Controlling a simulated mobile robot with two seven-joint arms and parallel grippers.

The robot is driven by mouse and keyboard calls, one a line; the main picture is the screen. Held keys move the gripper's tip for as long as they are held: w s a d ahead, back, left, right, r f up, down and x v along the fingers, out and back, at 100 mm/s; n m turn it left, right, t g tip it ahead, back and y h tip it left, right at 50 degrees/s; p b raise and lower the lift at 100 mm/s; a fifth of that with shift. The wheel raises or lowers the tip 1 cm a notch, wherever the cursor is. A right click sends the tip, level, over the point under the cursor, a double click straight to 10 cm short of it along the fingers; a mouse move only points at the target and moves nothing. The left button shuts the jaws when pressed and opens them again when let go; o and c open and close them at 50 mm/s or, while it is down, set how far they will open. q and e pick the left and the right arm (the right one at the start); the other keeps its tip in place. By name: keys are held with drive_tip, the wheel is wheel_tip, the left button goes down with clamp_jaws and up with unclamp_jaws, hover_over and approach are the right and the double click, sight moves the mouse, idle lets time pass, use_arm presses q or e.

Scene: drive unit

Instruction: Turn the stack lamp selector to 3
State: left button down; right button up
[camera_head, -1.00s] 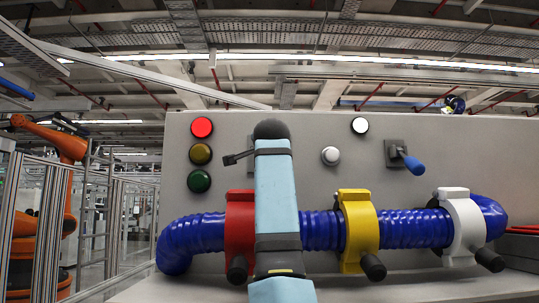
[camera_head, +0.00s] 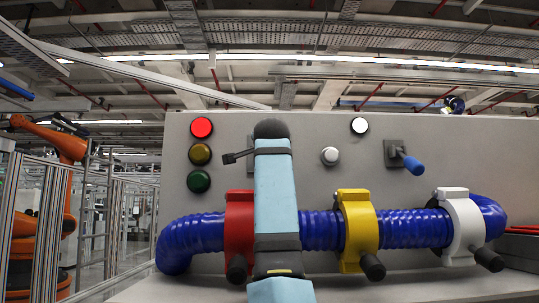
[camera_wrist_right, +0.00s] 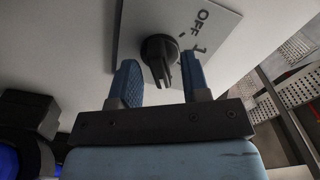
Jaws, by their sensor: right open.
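The selector is a black knob (camera_wrist_right: 158,48) on a light plate (camera_wrist_right: 205,20) in the right wrist view. The marks OFF and 1 are readable on the plate; no 3 is visible, and I cannot tell the knob's setting. My right gripper (camera_wrist_right: 160,62) is open, with one blue finger on each side of the knob; contact is unclear. In the head view my light blue arm (camera_head: 276,190) hides the selector. The stack lamps on the panel are red (camera_head: 201,127), bright, amber (camera_head: 200,154) and green (camera_head: 199,181), both dark. My left gripper is not in view.
A blue hose (camera_head: 322,230) runs across the panel (camera_head: 300,125) through red (camera_head: 239,205), yellow (camera_head: 359,225) and white (camera_head: 462,225) clamps. A white button (camera_head: 330,156), a white lamp (camera_head: 359,125) and a blue-handled lever (camera_head: 411,163) are to the right.

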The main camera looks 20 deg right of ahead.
drive_tip(key=b+v, duration=0.5)
drive_tip(key=v, duration=0.8)
drive_tip(key=shift+s, duration=0.3)
drive_tip(key=shift+a, duration=0.1)
